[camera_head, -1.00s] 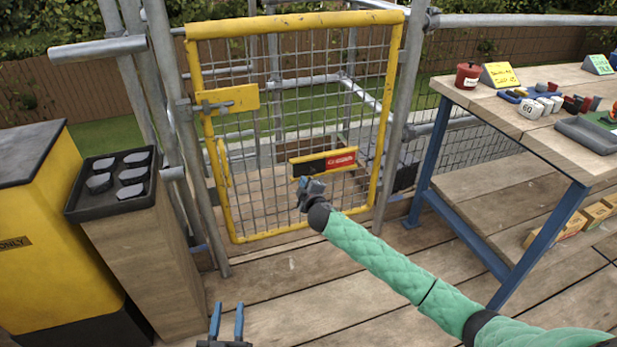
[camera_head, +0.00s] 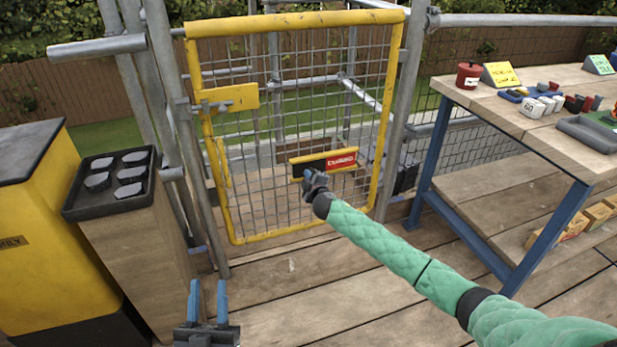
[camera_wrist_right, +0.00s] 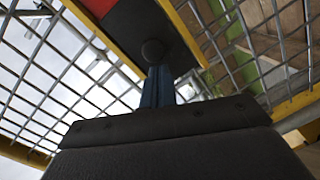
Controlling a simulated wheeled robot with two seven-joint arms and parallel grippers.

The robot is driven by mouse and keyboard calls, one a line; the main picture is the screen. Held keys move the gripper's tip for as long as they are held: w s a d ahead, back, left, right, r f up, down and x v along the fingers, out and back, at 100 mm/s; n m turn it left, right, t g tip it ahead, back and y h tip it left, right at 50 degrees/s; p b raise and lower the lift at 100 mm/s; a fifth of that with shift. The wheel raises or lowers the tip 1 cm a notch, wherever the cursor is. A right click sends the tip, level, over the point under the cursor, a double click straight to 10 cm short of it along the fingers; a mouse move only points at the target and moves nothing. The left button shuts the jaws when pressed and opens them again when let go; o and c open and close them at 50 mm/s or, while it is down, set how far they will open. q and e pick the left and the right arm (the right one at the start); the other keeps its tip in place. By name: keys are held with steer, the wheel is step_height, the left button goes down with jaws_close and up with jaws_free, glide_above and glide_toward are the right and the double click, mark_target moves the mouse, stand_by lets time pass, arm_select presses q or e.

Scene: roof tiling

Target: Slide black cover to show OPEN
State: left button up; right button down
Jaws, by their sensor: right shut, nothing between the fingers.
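A yellow-framed sign (camera_head: 340,152) is fixed on the mesh gate. Its black cover (camera_head: 313,166) sits over the left half, and a red panel with white lettering, seemingly CLOSED, (camera_head: 342,160) shows on the right half. In the right wrist view the black cover (camera_wrist_right: 150,25) has a round dark knob (camera_wrist_right: 152,52). My right gripper (camera_head: 307,174) is at the cover's lower left. Its blue fingers (camera_wrist_right: 157,72) are shut and empty, with their tips right at the knob; I cannot tell whether they touch it. My left gripper (camera_head: 208,284) is open and empty, low over the deck.
The yellow gate (camera_head: 290,25) stands between grey scaffold poles (camera_head: 400,120). A workbench (camera_head: 520,125) with tools is at the right. A wooden stand with a black tray (camera_head: 75,205) and a yellow bin (camera_head: 45,260) are at the left. The deck before the gate is clear.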

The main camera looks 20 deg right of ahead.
stand_by(0.3)
